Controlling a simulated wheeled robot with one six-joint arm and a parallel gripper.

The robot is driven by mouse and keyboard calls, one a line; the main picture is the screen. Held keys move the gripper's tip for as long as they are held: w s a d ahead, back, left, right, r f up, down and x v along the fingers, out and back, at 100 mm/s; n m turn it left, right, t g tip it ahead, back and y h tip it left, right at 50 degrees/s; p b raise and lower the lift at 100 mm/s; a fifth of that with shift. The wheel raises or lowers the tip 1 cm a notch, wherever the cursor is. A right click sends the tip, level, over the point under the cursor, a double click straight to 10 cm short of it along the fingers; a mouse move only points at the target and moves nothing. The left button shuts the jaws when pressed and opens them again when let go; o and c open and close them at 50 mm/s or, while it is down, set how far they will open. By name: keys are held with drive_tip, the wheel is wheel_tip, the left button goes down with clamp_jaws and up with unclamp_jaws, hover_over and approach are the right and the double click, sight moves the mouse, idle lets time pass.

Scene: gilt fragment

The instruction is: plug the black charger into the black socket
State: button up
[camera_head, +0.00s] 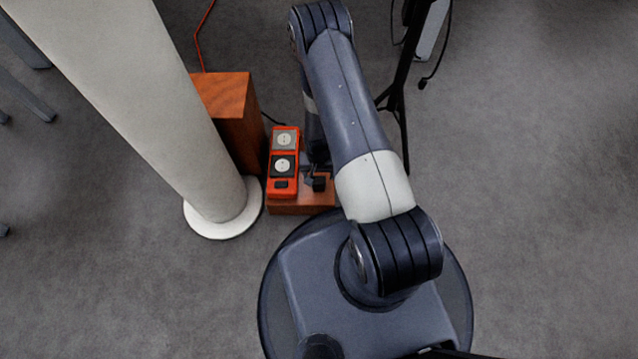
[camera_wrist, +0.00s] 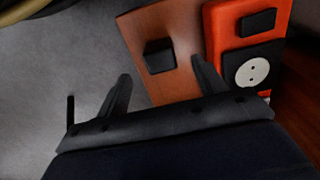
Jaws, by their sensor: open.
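The black charger (camera_wrist: 158,56) is a small dark block on a low wooden block in the wrist view. In the head view a dark shape beside the orange strip (camera_head: 319,184) appears to be it. The black socket (camera_wrist: 252,70), a black square with a round white face, is right of the charger; it also shows in the head view (camera_head: 283,165). My gripper (camera_wrist: 165,84) is open and empty, its fingers spread to either side of the charger's line. The charger appears just beyond the fingertips, apart from them. In the head view my arm partly hides the gripper.
The orange strip (camera_head: 271,179) also carries a grey socket (camera_head: 285,139) and a black part (camera_head: 281,184). It stands on the low wooden block (camera_head: 300,208). A taller wooden block (camera_head: 229,105) and a white column (camera_head: 150,95) stand left. A black stand (camera_head: 400,95) is right.

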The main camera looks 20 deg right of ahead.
sight(319, 180)
drive_tip(key=shift+f, duration=1.45)
drive_tip(key=shift+b, duration=0.3)
drive_tip(key=f, duration=0.1)
drive_tip(key=f+b, duration=0.1)
drive_tip(key=f, duration=0.1)
drive_tip(key=f+b, duration=0.1)
drive_tip(key=f, duration=0.1)
drive_tip(key=shift+w+d+f, duration=0.1)
drive_tip(key=shift+w+f, duration=0.05)
drive_tip(key=shift+w, duration=0.1)
drive_tip(key=c, duration=1)
wheel_tip(319, 180, up, 10)
drive_tip(key=p, duration=0.3)
